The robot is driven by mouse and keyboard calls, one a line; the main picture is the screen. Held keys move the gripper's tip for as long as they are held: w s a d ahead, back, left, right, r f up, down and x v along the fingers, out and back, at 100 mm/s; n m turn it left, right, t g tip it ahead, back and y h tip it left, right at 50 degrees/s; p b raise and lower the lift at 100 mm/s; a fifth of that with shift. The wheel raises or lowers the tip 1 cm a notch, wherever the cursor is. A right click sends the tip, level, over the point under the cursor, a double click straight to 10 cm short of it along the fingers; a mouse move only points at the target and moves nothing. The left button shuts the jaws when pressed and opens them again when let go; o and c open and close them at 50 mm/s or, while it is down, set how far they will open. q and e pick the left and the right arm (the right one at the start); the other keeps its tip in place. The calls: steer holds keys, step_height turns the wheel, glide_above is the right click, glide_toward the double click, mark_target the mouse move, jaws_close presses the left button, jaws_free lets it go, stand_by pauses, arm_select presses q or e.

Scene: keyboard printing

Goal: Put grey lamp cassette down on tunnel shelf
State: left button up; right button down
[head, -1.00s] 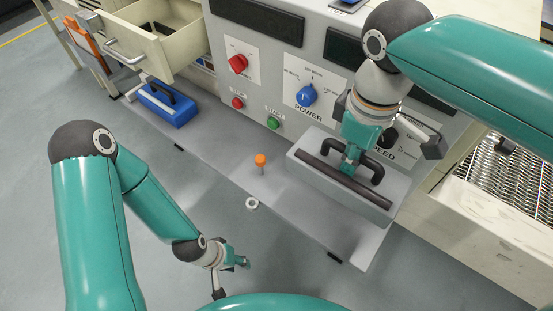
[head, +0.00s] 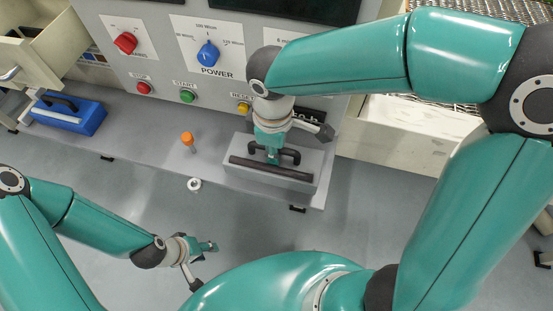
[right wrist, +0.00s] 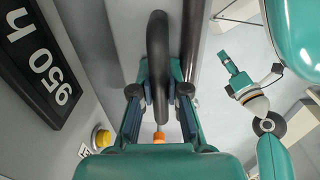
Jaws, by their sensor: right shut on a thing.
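The grey lamp cassette (head: 311,170) is a long grey box with a dark strip along its near edge and a black arched handle. It is over the right end of the grey tunnel shelf (head: 160,153), below the control panel. Whether its underside touches the shelf I cannot tell. My right gripper (head: 273,157) is shut on the handle from above. In the right wrist view the handle (right wrist: 158,50) runs between its two fingers. My left gripper (head: 212,246) is empty, in front of the shelf and apart from it. Its jaw opening is too small to judge.
A blue case (head: 70,114) stands at the far left. The panel has a blue power knob (head: 208,54) and several buttons. The shelf between blue case and peg is clear.

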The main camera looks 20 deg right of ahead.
steer(key=shift+f+b, duration=0.35)
steer(key=shift+f, duration=1.85)
steer(key=shift+f, duration=0.15)
steer(key=c, duration=1.2)
jaws_free()
step_height(320, 180, up, 12)
steer(key=shift+s+a+r+p, duration=0.15)
steer(key=shift+p, duration=0.8)
